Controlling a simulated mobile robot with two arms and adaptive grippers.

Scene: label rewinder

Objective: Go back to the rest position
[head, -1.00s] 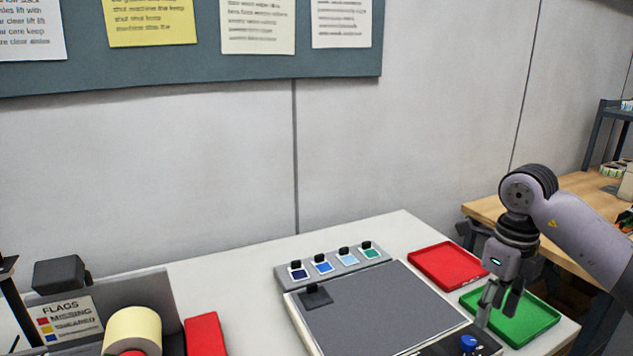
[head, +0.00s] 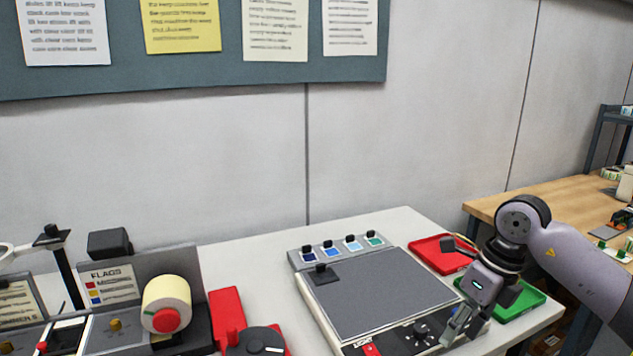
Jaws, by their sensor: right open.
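My right gripper (head: 460,326) hangs from the arm coming in from the right, pointing down and left. It is open with nothing seen between its fingers. It is above the front right corner of the grey flat panel device (head: 375,292), in front of the green tray (head: 522,300). It hides part of the device's front edge and part of the green tray. My left gripper is out of view.
A red tray (head: 432,252) lies behind the gripper on the white table (head: 255,255). At left stand a label roll (head: 166,303) with a red hub, a FLAGS sign (head: 110,284) and a red block (head: 227,312). A wooden bench (head: 540,195) is at right.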

